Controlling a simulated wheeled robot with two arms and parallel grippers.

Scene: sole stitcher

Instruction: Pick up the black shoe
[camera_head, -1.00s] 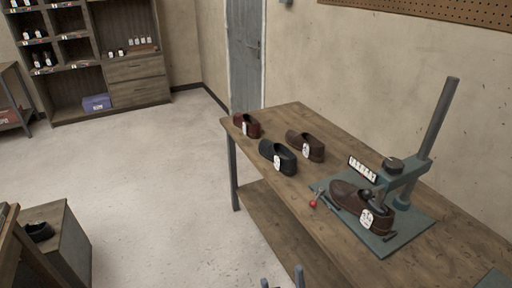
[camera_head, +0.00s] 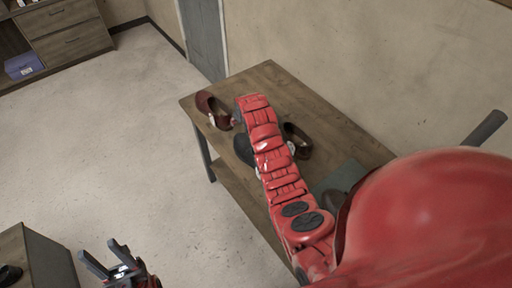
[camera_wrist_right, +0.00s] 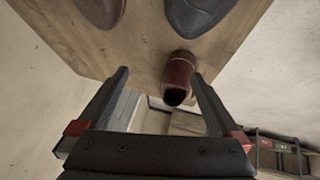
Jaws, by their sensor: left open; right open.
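The black shoe (camera_head: 243,149) lies on the wooden table, partly hidden behind my red right arm in the head view. In the right wrist view a dark grey shoe (camera_wrist_right: 196,15), apparently the same one, is cut off by the top edge. My right gripper (camera_wrist_right: 160,76) is open and empty, its fingers apart, with no shoe between them. In the head view its fingers cannot be made out at the arm's far end. My left gripper (camera_head: 97,250) is open and empty at the lower left, away from the table.
A red shoe (camera_head: 214,109) lies at the table's far left end; it also shows in the right wrist view (camera_wrist_right: 179,77). A brown shoe (camera_head: 299,141) lies right of the black one. My arm hides most of the stitcher; its grey mat (camera_head: 342,178) shows partly.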

